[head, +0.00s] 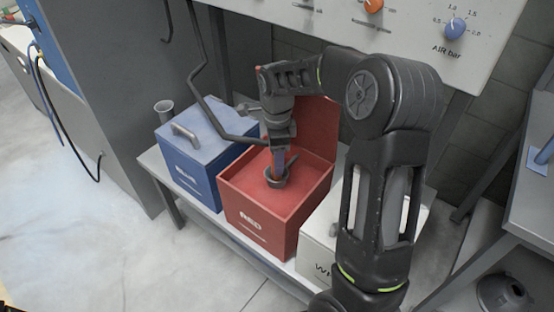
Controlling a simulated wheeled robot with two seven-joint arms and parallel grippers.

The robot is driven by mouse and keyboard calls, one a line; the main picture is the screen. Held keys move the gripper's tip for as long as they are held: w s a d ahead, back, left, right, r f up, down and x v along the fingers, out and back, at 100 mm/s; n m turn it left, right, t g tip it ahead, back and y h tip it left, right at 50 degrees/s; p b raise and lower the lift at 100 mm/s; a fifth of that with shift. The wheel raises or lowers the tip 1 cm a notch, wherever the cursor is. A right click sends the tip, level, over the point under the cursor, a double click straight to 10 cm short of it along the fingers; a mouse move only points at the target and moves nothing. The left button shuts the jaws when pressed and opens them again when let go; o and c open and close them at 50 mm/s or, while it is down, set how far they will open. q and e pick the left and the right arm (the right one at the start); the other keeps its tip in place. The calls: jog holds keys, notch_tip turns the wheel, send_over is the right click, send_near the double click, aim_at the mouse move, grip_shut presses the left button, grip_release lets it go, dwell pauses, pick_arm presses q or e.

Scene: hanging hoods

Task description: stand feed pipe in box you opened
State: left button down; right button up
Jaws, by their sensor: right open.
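The red box (262,222) stands open in the middle of the bench, its red lid (316,128) raised at the back. A dark piece with a round rim, apparently the feed pipe (276,182), is inside the red box, and its lower part is hard to make out. My right gripper (279,165) reaches down into the box from above. Its jaws are open, right at the dark piece; whether they touch it cannot be told. My left gripper is not in view.
A closed blue box (190,172) with a grey handle stands left of the red box. A white box (318,238) stands at right, partly behind my right arm. A bent dark rod (222,128) reaches down over the blue box. A panel with knobs (455,28) is above.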

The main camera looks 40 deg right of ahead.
notch_tip(320, 180, up, 7)
jog(key=shift+f, duration=0.1)
dwell(1.2)
